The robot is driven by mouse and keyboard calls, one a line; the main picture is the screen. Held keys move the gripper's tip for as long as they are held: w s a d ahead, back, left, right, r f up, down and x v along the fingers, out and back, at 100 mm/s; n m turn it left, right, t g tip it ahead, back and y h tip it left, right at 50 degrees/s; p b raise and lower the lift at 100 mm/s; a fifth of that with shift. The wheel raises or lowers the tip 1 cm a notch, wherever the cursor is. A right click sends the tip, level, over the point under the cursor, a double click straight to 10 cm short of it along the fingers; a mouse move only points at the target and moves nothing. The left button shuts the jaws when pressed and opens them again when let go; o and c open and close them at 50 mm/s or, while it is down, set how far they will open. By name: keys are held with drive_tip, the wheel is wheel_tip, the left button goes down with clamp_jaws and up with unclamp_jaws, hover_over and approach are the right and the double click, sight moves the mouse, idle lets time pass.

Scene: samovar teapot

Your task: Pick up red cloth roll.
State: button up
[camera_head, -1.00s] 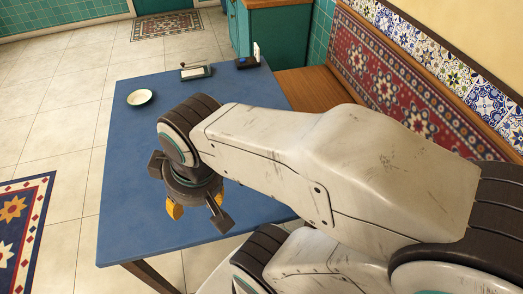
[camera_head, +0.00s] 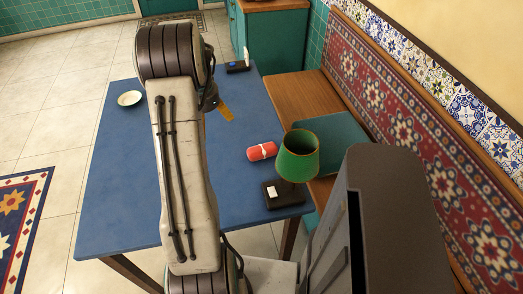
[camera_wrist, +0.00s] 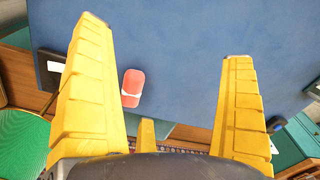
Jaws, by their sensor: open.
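The red cloth roll (camera_head: 262,151) lies on the right part of the blue table (camera_head: 120,200), with a white band around its middle. In the wrist view the roll (camera_wrist: 132,76) shows between my two yellow fingers, nearer the left one and apart from both. My gripper (camera_wrist: 165,40) is open and empty. In the head view my gripper (camera_head: 224,110) is mostly hidden behind my arm, with a yellow finger showing to the left of and beyond the roll.
A green lampshade-like thing (camera_head: 298,160) stands right of the roll, close to a dark box (camera_head: 285,196) with a white label. A white bowl (camera_head: 130,98) sits at the far left. A small dark item (camera_head: 237,67) lies at the back. The table's left front is clear.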

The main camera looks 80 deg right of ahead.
drive_tip(key=s+d+f+m, duration=0.3)
drive_tip(key=s+d+f, duration=0.15)
drive_tip(key=s, duration=0.45)
drive_tip(key=m, duration=0.3)
hover_over(263, 150)
drive_tip(key=shift+y, duration=0.4)
drive_tip(key=f, duration=0.5)
drive_tip(key=shift+s+d+f, duration=0.2)
drive_tip(key=shift+d, duration=0.05)
drive_tip(key=shift+w+a+f+p, duration=0.1)
drive_tip(key=shift+f+p, duration=0.4)
drive_tip(key=shift+f, duration=1.1)
drive_tip(key=shift+w+a+f+p, duration=0.1)
drive_tip(key=shift+f+p, duration=0.35)
drive_tip(key=shift+f, duration=1.15)
drive_tip(key=shift+c, duration=0.2)
drive_tip(key=c, duration=1.3)
